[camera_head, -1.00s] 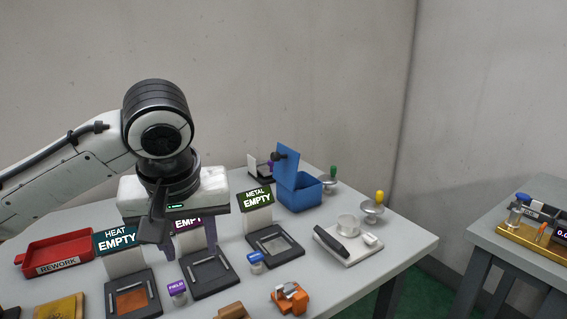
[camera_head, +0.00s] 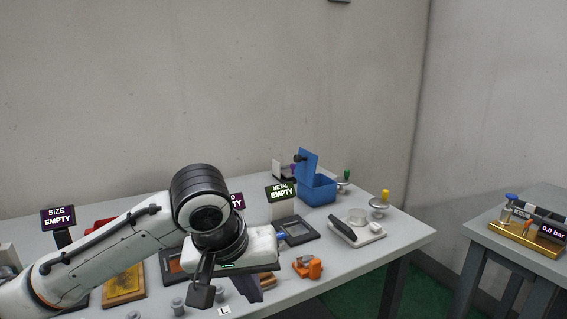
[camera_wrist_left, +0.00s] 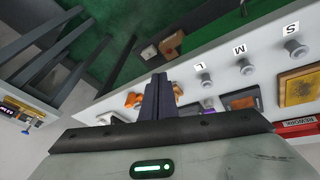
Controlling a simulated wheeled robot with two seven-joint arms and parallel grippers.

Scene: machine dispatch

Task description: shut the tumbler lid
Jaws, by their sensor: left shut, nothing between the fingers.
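The tumbler appears to be the blue box (camera_head: 318,191) at the back right of the table in the head view. Its blue lid (camera_head: 308,165) stands up, open, with a dark round knob on its left side. My left gripper (camera_head: 246,290) is near the table's front edge, well in front of and left of the blue box, touching nothing that I can see. In the left wrist view its fingers (camera_wrist_left: 158,98) are together and empty. The blue box cannot be made out in that view. My right gripper does not show.
An orange fixture (camera_head: 308,267) stands just right of my left gripper. A metal-labelled station (camera_head: 282,204), a white tray-like device (camera_head: 362,231) and a yellow-topped knob (camera_head: 380,203) lie nearer the box. Grey pegs (camera_wrist_left: 246,66) line the front edge. A second table (camera_head: 487,237) stands right.

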